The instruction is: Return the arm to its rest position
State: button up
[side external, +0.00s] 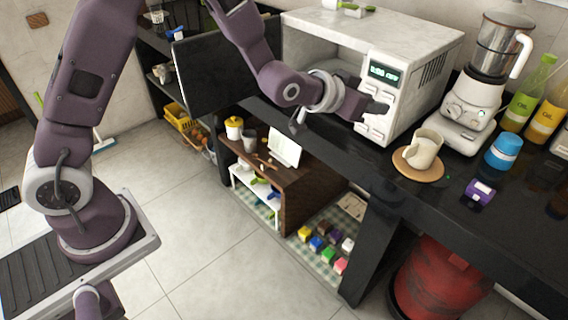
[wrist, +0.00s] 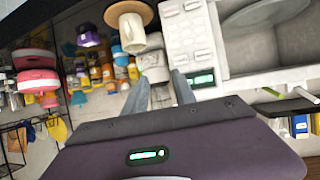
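My gripper (side external: 374,108) is at the end of my purple arm, in front of the white microwave's control panel (side external: 384,90). I cannot tell whether it touches the panel. In the wrist view my gripper's two grey fingers (wrist: 160,86) are apart with nothing between them. The microwave (side external: 432,60) stands on the black counter, and its dark door (side external: 215,72) is swung open to the left. The panel display is lit green. The wrist view shows the panel buttons (wrist: 190,38) and a round plate (wrist: 262,14) inside the microwave.
A cream mug (side external: 424,148) stands on a round wooden board (side external: 408,172) right of my gripper. A blender (side external: 480,80), bottles (side external: 528,92), a blue-capped jar (side external: 502,153) and a purple jar (side external: 480,194) stand further right. A brown shelf (side external: 290,185) is below. Open floor lies left.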

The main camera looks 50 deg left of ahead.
jog(key=s+a+r+g, duration=0.1)
jog(key=s+a+r, duration=0.15)
jog(key=s, duration=0.35)
jog(key=s+a+r+n+g+y, duration=0.1)
jog(key=s+a+r, duration=0.1)
jog(key=s+r, duration=0.3)
jog(key=s+a+r+g, duration=0.2)
jog(key=s+a+r, duration=0.1)
jog(key=s, duration=0.4)
jog(key=s+a+f+g, duration=0.1)
jog(key=s, duration=0.9)
jog(key=s+a+f+g+y, duration=0.1)
jog(key=s+g, duration=0.1)
jog(key=s, duration=0.8)
jog(key=shift+a+n, duration=0.3)
jog(key=shift+o, duration=0.5)
